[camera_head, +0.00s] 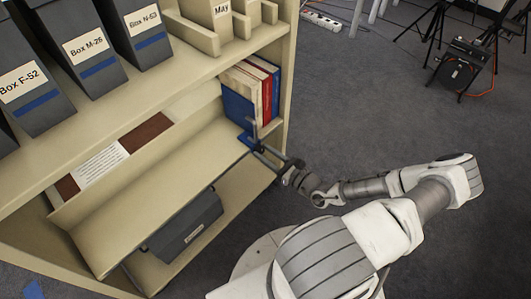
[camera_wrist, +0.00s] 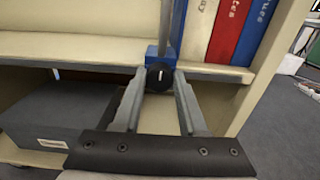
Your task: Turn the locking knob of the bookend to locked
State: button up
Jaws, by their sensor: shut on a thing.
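The bookend (camera_head: 245,138) is blue with a grey upright and stands at the right end of the middle shelf, beside the books. In the wrist view its blue body (camera_wrist: 152,54) sits at the shelf's front edge. The locking knob (camera_wrist: 160,79) is round and black, with a short white mark that looks upright. My gripper (camera_head: 264,150) reaches the bookend from the front right. In the wrist view my gripper (camera_wrist: 160,72) has one finger on each side of the knob and is shut on it. I cannot read any lock label.
Upright books (camera_head: 265,82) stand behind the bookend. The middle shelf (camera_head: 160,165) is bare to the left. A dark box (camera_head: 187,225) lies on the shelf below. Labelled boxes (camera_head: 88,48) fill the shelf above. The floor right of the shelving is open, with tripods far back.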

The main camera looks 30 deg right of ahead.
grip_shut()
jog(key=shift+r, duration=0.1)
jog(key=m+p, duration=0.2)
jog(key=m, duration=0.1)
jog(key=shift+p, duration=0.3)
jog(key=m+p, duration=0.2)
jog(key=m, duration=0.3)
jog(key=shift+d, duration=0.1)
jog(key=m, duration=0.5)
jog(key=shift+d+f+m, duration=0.1)
jog(key=shift+f+m, duration=0.1)
jog(key=shift+m, duration=0.2)
jog(key=shift+f+m, duration=0.1)
jog(key=shift+m, duration=2)
jog(key=o, duration=1.1)
grip_release()
